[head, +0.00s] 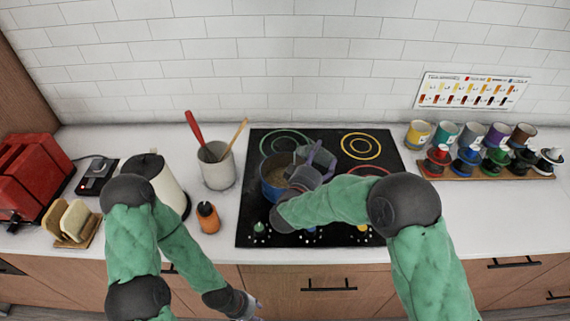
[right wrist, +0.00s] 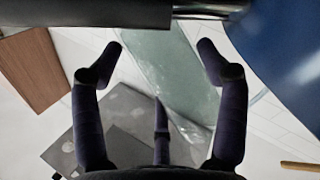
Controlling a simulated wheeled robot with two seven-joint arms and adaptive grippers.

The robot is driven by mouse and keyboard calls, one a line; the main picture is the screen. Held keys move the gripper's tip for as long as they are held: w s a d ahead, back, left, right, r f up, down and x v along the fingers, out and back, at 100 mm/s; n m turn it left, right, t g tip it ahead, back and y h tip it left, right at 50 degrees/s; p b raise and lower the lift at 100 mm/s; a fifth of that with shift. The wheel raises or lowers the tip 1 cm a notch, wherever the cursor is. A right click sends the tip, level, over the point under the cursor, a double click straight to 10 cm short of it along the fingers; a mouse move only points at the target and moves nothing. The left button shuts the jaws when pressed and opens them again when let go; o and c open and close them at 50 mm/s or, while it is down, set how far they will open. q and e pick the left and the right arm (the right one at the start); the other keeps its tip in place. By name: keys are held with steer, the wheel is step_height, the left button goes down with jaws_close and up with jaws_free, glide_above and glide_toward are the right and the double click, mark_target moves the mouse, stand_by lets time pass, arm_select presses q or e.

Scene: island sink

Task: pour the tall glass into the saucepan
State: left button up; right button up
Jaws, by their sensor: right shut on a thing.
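The blue saucepan (head: 271,188) stands on the left part of the black cooktop, with something brownish inside. My right gripper (head: 315,160) is over the saucepan's right side. In the right wrist view its fingers (right wrist: 160,62) are on either side of a pale green, see-through surface, the tall glass (right wrist: 172,78). The gripper is shut on it. The blue wall of the saucepan (right wrist: 290,50) fills the upper right there. In the head view the glass is hard to make out, and its tilt and contents are unclear. My left gripper (head: 248,307) hangs low before the drawers, its fingers too small to read.
A crock with utensils (head: 217,170), an orange-capped bottle (head: 208,217) and a white canister (head: 165,185) stand left of the cooktop (head: 250,225). A red toaster (head: 35,175) is far left. Several cups (head: 465,135) stand on a rack at right.

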steer(key=shift+d+r+n+t+b, duration=0.1)
steer(key=shift+r+n+t+b, duration=0.2)
steer(key=shift+r+n+t, duration=0.55)
stand_by(0.8)
steer(key=shift+f+n+t+b, duration=0.3)
steer(key=shift+n+b, duration=0.35)
steer(key=shift+n, duration=0.4)
steer(key=shift+a+r+n+t, duration=0.3)
steer(key=shift+a+n, duration=0.2)
steer(key=shift+a+r+n+t, duration=0.25)
steer(key=shift+a+n, duration=0.2)
steer(key=shift+n, duration=0.05)
stand_by(0.5)
steer(key=shift+s+a+r+n+t+y+p, duration=0.15)
steer(key=shift+r+n+t+p, duration=0.15)
steer(key=shift+n, duration=0.25)
steer(key=shift+w+a+r+n+t+y+p, duration=0.15)
steer(key=shift+r+n+t, duration=0.1)
steer(key=shift+n, duration=0.3)
